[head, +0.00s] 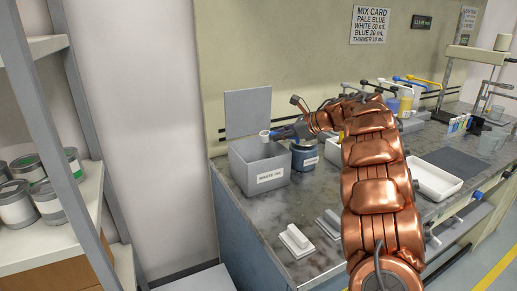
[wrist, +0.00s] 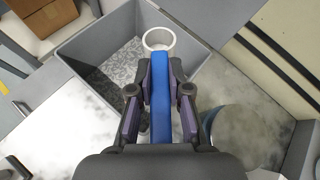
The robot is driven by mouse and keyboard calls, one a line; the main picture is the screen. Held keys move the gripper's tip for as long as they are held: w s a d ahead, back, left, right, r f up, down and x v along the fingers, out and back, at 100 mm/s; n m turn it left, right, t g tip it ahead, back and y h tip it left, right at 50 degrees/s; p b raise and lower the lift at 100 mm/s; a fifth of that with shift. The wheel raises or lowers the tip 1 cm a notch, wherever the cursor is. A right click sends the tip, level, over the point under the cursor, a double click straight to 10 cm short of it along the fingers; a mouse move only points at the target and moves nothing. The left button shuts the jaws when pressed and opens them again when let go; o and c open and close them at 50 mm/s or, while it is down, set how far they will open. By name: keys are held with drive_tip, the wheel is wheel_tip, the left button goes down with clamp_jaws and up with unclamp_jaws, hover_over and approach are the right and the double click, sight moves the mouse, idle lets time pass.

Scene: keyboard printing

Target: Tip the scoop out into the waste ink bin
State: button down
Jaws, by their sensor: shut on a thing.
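My gripper (wrist: 160,88) is shut on the blue handle of the scoop (wrist: 161,75). The scoop's round white cup (wrist: 159,37) points away from my gripper, over the grey waste ink bin (wrist: 92,33). In the head view the scoop's cup (head: 264,135) shows just above the bin (head: 258,181), which carries a white label on its front. The bin's bottom looks mottled grey in the wrist view. The cup looks roughly level, and I cannot tell what it holds. My gripper (head: 290,131) is partly hidden by my arm in the head view.
A dark blue tin (head: 304,158) stands right of the bin, close to my gripper. White blocks (head: 297,239) lie on the marbled counter in front. A white tray (head: 433,180) is at the right. A grey panel (head: 247,112) stands behind the bin.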

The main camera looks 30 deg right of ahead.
drive_tip(key=shift+f+m+y, duration=0.35)
drive_tip(key=shift+m+y, duration=0.45)
drive_tip(key=shift+r, duration=0.1)
drive_tip(key=shift+r, duration=0.85)
